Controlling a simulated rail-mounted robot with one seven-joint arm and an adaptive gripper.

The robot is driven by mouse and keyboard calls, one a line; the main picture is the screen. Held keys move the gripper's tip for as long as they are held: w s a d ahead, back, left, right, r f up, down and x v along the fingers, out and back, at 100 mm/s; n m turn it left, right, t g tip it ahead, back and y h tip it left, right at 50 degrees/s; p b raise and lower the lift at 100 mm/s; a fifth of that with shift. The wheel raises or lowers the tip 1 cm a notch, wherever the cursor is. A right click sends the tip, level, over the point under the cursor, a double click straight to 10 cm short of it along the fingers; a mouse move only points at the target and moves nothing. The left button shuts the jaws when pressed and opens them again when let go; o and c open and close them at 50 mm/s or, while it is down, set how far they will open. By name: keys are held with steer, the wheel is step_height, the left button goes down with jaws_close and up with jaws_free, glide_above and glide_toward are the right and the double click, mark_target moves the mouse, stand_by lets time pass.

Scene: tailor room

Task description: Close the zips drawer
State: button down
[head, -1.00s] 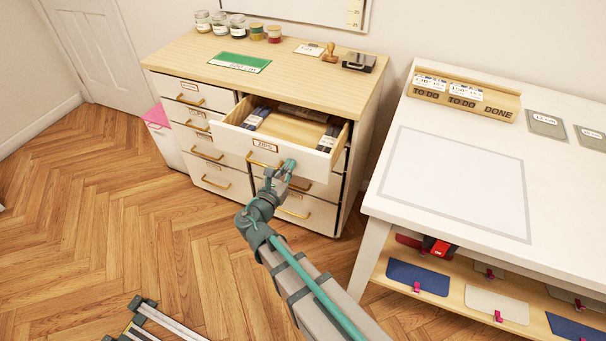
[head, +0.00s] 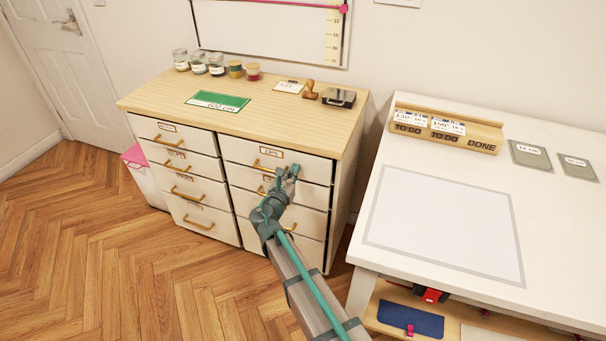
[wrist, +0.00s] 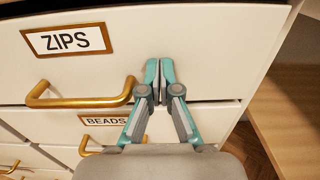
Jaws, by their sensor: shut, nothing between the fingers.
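The zips drawer (head: 307,162) is the top right drawer of the white cabinet, and its front looks level with the drawers around it. In the wrist view the zips drawer front (wrist: 200,35) fills the upper part, with a ZIPS label (wrist: 66,41) and a brass handle (wrist: 85,99). My gripper (head: 287,170) is at the right part of the drawer front. In the wrist view my gripper (wrist: 159,70) is shut and empty, fingertips at the front, right of the handle, apart from it. Whether the tips touch the front is hard to tell.
The beads drawer (wrist: 160,122) is directly below. Jars (head: 216,64), a green card (head: 218,101) and a stamp (head: 309,90) stand on the cabinet top (head: 150,99). A white table (head: 365,200) stands to the right, with a floor gap between.

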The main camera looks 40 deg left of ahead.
steer(key=shift+w+a+r, duration=0.2)
steer(key=shift+w, duration=0.05)
steer(key=shift+s, duration=0.1)
steer(key=v, duration=1.4)
steer(key=shift+s+d+b, duration=0.15)
steer(key=shift+b, duration=0.3)
